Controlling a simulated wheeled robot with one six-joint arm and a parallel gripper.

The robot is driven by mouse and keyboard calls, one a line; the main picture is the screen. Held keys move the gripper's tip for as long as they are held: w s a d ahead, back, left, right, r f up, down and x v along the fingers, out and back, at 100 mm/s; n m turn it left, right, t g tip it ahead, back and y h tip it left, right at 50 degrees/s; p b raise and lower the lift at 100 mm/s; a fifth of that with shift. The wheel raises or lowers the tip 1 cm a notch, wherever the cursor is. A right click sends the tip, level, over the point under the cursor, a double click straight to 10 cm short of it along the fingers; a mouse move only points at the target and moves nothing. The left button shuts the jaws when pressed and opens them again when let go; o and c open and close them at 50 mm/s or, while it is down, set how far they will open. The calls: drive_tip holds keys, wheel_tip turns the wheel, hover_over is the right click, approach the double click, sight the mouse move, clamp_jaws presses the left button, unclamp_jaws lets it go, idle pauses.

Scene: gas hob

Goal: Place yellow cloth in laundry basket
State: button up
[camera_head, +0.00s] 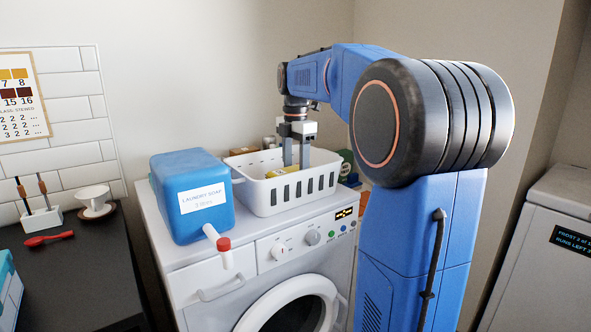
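The white laundry basket (262,197) stands on top of the washing machine, with slots along its side. Yellow cloth (279,171) shows as a small patch inside the basket, below my gripper; the basket wall hides much of it. My gripper (296,165) points straight down into the basket. Its two grey fingers are apart, with a gap between them, and their tips are close to the yellow patch. Nothing shows clamped between them; whether the tips touch the cloth cannot be told.
A blue laundry soap container (187,222) with a red-tipped spout stands left of the basket on the washing machine (180,280). Several small items, including a green one (346,163), are behind the basket. A dark counter (75,270) holds a cup (96,197) at left.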

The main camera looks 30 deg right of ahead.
sight(296, 168)
drive_tip(key=shift+f, duration=0.35)
drive_tip(key=o, duration=0.8)
wheel_tip(296, 168, up, 13)
drive_tip(key=shift+f, duration=0.1)
idle(0.4)
